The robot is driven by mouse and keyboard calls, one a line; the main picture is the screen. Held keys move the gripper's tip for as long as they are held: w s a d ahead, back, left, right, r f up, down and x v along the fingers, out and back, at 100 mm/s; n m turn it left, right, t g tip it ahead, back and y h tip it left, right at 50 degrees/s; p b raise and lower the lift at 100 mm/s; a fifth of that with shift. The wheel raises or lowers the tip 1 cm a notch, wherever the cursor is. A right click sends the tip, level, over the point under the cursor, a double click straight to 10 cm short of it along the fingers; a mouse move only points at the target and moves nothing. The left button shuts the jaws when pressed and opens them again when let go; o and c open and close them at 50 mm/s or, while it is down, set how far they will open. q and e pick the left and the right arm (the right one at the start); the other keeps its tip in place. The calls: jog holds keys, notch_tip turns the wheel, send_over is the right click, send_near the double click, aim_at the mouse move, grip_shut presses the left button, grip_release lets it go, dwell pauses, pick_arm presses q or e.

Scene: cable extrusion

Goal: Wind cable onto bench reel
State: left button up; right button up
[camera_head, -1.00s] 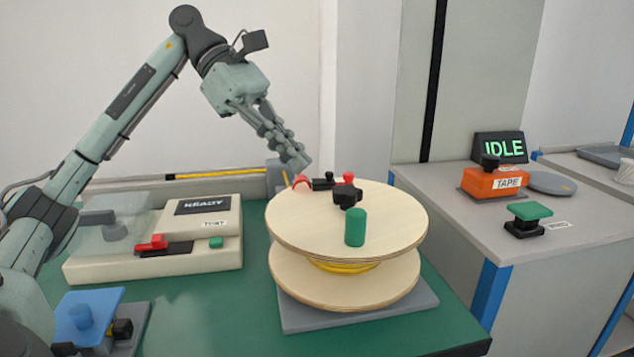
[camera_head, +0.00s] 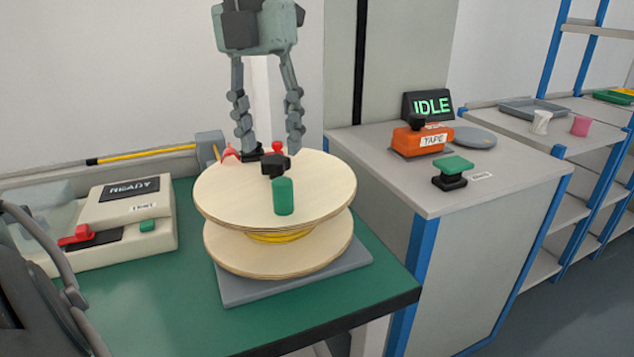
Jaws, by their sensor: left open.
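The bench reel (camera_head: 318,181) has two pale wooden discs on a grey base plate (camera_head: 240,290) on the green bench. A green crank handle (camera_head: 283,196) and a black knob (camera_head: 274,166) stand on its top disc. Yellow cable (camera_head: 282,236) shows on the core between the discs. More yellow cable (camera_head: 151,154) runs along the wall to a grey guide block (camera_head: 210,148) behind the reel. My left gripper (camera_head: 268,150) points down over the reel's rear edge, its fingers apart, with nothing visible held. My right gripper does not show.
A cream tester box (camera_head: 125,190) reading READY, with a red lever (camera_head: 76,235), stands left of the reel. To the right, a grey cabinet (camera_head: 372,150) carries an orange TAPE dispenser (camera_head: 421,141), a green button (camera_head: 453,166) and an IDLE display (camera_head: 427,105). The front bench is clear.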

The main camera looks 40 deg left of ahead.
aim_at(282, 181)
pick_arm(q)
jog(key=shift+w+d+f+n, duration=0.1)
jog(key=shift+d+f+n, duration=0.2)
jog(key=shift+d, duration=0.3)
jog(key=shift+d+f+y, duration=0.15)
jog(key=shift+f+y, duration=0.1)
jog(key=shift+y, duration=0.05)
notch_tip(282, 181, down, 7)
jog(key=shift+f, duration=0.2)
grip_shut()
